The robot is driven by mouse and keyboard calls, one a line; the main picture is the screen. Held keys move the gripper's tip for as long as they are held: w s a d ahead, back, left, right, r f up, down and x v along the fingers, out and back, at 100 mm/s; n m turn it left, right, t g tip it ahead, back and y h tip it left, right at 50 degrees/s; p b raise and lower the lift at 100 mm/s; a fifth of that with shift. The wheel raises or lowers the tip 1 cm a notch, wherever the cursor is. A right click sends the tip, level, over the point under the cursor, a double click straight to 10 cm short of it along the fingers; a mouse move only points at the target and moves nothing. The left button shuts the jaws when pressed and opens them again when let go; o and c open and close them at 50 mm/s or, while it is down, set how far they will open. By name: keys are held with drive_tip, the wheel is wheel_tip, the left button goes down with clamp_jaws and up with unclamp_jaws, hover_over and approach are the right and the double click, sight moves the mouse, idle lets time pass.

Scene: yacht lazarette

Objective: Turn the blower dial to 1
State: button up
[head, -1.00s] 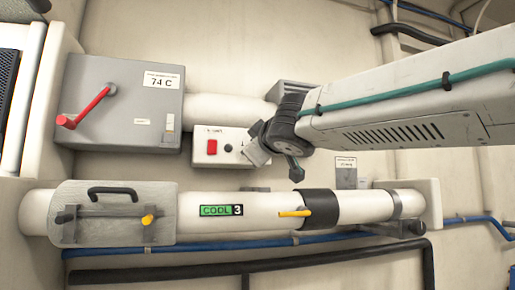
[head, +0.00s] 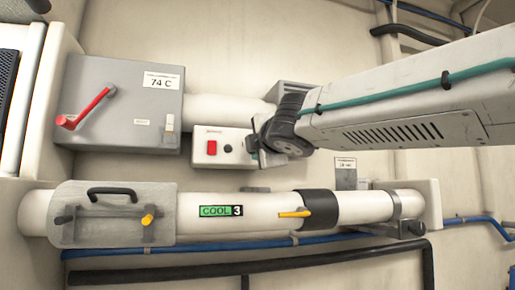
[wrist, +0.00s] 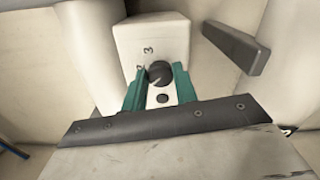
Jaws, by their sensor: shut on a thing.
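The blower dial (wrist: 160,72) is a small dark round knob on a white box (wrist: 150,35). In the wrist view it sits between the two green fingers of my gripper (wrist: 160,75), which are shut on it. The digits 3 and 2 show beside the dial; a 1 is not readable, and I cannot tell which number the dial points to. In the head view my gripper (head: 258,152) is at the right end of a white box with a red switch (head: 212,147) and a small black knob (head: 228,148). The gripper hides the dial there.
A grey cabinet (head: 120,125) with a red lever (head: 85,110) and a 74 C label is at upper left. A dark bar (wrist: 235,47) is right of the dial.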

drive_tip(key=shift+n, duration=1.9)
drive_tip(key=o, duration=1)
drive_tip(key=shift+c, duration=0.2)
drive_tip(key=v, duration=0.7)
drive_tip(key=shift+s, duration=0.4)
drive_tip(key=shift+d, duration=0.1)
